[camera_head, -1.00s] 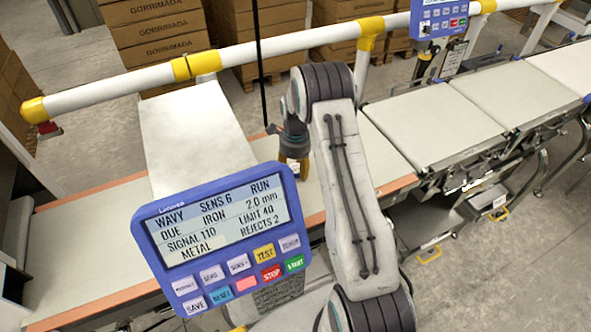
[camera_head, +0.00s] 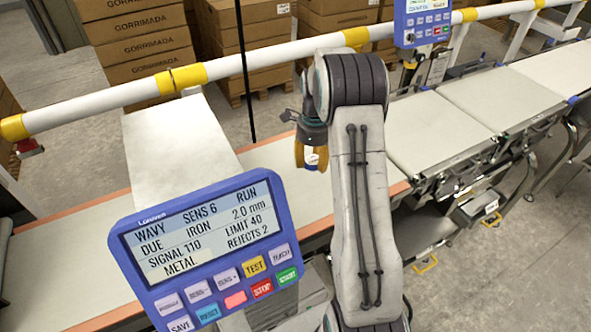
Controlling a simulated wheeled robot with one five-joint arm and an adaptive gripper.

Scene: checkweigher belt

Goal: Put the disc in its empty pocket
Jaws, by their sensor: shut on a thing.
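My gripper (camera_head: 311,158), with yellow fingers, hangs in front of the belt, just left of my arm's upper link. It is shut on a small pale thing, which I take to be the disc (camera_head: 313,159). Most of it is hidden by the fingers, so its shape and markings cannot be made out. The gripper looks to be over the belt beside the white box-like tunnel; its height above the belt is hard to tell. No empty pocket can be made out in this view.
A blue control panel (camera_head: 205,250) stands close at the front left. The white tunnel (camera_head: 178,140) spans the orange-edged belt (camera_head: 68,240). A white rail (camera_head: 270,50) with yellow joints runs behind.

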